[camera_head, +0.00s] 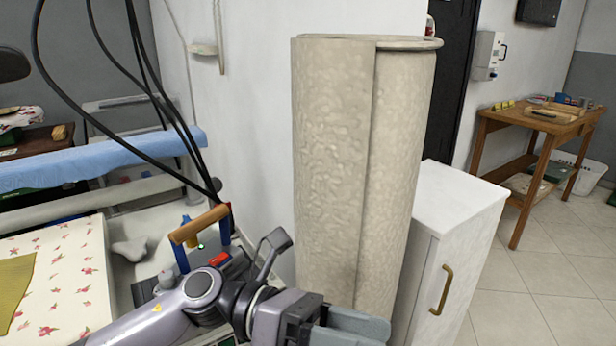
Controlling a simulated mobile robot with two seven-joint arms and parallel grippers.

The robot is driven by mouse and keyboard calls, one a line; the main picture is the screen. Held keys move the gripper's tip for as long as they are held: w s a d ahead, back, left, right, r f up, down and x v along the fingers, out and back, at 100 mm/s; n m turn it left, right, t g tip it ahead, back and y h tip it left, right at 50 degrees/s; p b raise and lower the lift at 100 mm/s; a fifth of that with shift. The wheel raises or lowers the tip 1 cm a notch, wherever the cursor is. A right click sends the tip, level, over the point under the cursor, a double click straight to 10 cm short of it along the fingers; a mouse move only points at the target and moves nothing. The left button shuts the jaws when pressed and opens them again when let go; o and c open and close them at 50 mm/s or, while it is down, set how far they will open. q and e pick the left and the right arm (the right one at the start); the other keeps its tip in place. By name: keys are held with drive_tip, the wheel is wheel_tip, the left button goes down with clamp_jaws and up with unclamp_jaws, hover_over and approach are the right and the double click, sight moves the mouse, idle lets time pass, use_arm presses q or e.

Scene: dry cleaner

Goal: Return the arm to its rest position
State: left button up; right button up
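My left arm (170,318) comes in from the bottom left and reaches across the bottom of the view. Its gripper (352,326) is at the bottom centre, in front of the lower part of a tall beige roll (340,170). The grey fingers point right and are partly cut off by the bottom edge. I cannot tell whether they are apart or together, and no held object shows. My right gripper is not in view.
A white cabinet (460,215) with a brass handle stands right of the roll. An ironing station with a floral cover (55,280) and a wooden-handled tool (200,225) is at left. Black cables (110,150) hang there. A wooden table (535,125) and open tiled floor are at right.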

use_arm(q)
drive_tip(key=w+a+r+n+t+h+p, duration=0.1)
drive_tip(key=w+a+n+t+h, duration=0.3)
drive_tip(key=n+t, duration=1)
drive_tip(key=w+a+f+n+t+y+p, duration=0.1)
drive_tip(key=w+a+f+n+t+y, duration=0.25)
drive_tip(key=n, duration=0.65)
drive_tip(key=w+a+f+n+t+y+p, duration=0.1)
drive_tip(key=w+a+f+n+t+y, duration=0.15)
drive_tip(key=f+n+t+y, duration=0.45)
drive_tip(key=s+a+f+n+g+y, duration=0.4)
drive_tip(key=s+a+f+n, duration=0.3)
drive_tip(key=f, duration=0.3)
drive_tip(key=s+a+f+n+g+y+p, duration=0.1)
drive_tip(key=s+a+f+n+g+y, duration=0.3)
drive_tip(key=s+a+f+n, duration=0.4)
wheel_tip(320, 180, down, 2)
drive_tip(key=a+n, duration=0.1)
drive_tip(key=n, duration=0.1)
drive_tip(key=shift+f+n+y, duration=0.2)
drive_tip(key=shift+n+y, duration=0.1)
drive_tip(key=shift+y, duration=0.05)
drive_tip(key=shift+s, duration=0.1)
